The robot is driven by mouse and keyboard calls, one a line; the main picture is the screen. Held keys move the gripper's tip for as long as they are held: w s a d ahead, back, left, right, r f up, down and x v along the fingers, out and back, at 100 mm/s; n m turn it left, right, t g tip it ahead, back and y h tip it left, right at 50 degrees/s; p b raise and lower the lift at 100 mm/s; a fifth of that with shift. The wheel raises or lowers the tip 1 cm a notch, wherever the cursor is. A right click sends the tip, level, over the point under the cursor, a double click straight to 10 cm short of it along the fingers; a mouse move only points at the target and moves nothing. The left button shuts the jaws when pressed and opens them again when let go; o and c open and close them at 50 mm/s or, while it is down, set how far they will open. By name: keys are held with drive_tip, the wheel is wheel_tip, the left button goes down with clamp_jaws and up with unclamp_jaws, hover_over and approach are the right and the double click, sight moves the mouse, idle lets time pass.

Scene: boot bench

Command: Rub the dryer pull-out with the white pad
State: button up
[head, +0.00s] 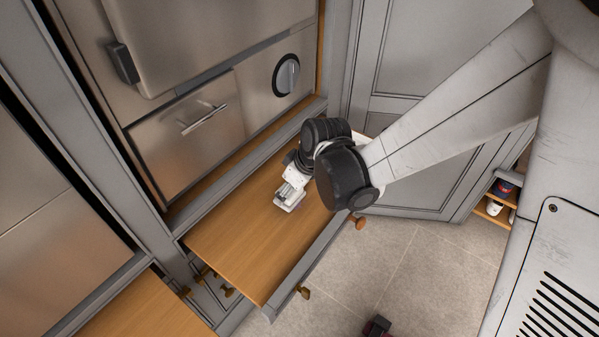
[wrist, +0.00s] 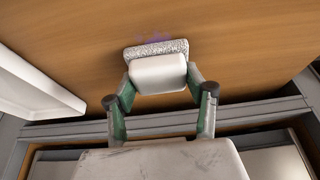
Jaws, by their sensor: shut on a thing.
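The dryer pull-out (head: 235,245) is a wooden board drawn out below the steel appliance. Its wood surface also fills the upper wrist view (wrist: 60,35). My gripper (head: 287,199) is over the middle of the board, pointing down. In the wrist view its green-sided fingers (wrist: 161,90) are shut on the white pad (wrist: 158,74), which has a speckled grey face (wrist: 155,48). The pad is at the board's surface; I cannot tell whether it touches. A faint purple mark (wrist: 152,39) shows on the wood beside the pad, partly hidden by it.
A white flat-sided object (wrist: 35,88) stands at the left in the wrist view. The steel appliance (head: 190,130) is behind the board. Another wooden surface (head: 145,310) is at the lower left. A dark red item (head: 377,326) lies on the tiled floor. The board's near left part is clear.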

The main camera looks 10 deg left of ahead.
drive_tip(key=shift+r+p, duration=2.4)
drive_tip(key=shift+r, duration=1.7)
drive_tip(key=shift+d, duration=0.1)
